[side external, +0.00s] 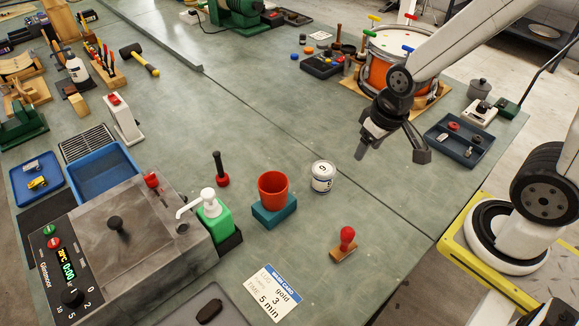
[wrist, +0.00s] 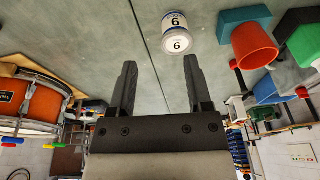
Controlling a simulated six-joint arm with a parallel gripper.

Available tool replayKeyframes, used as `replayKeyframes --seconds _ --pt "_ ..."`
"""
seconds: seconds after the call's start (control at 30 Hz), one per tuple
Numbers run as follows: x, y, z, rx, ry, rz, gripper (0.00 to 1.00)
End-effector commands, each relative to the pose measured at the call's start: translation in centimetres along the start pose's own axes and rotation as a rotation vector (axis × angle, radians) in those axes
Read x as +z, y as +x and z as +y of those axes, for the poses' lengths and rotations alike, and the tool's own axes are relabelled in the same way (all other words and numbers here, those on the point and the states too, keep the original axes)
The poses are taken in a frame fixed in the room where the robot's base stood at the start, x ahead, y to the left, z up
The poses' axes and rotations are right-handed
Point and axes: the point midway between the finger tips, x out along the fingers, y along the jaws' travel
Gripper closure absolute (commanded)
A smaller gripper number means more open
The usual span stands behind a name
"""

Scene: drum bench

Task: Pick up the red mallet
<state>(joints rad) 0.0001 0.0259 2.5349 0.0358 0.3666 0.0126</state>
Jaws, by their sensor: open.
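A red-headed piece with a black handle (side external: 219,170) stands upright, red end down, on the green bench in the side view, left of the orange cup. It looks like the red mallet. In the wrist view it seems to be a dark stick beside the cup, mostly hidden. My gripper (side external: 392,148) is open and empty, well above the bench, to the right of the can and far from this piece. In the wrist view its two fingers (wrist: 160,63) are spread apart with nothing between them.
A white can (side external: 323,177), an orange cup (side external: 273,188) on a teal block, a green pump bottle (side external: 213,218) and a red-knobbed stamp (side external: 346,240) stand nearby. A drum (side external: 388,70) with coloured-tipped pieces is behind my gripper.

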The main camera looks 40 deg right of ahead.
Motion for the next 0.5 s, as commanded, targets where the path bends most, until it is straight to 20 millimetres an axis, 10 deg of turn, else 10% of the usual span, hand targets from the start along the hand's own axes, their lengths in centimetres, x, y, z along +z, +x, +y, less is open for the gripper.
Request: replayKeyframes --seconds 0.5 --pt "-5.5 4.6 -4.2 -0.174 0.554 -0.241 0.36"
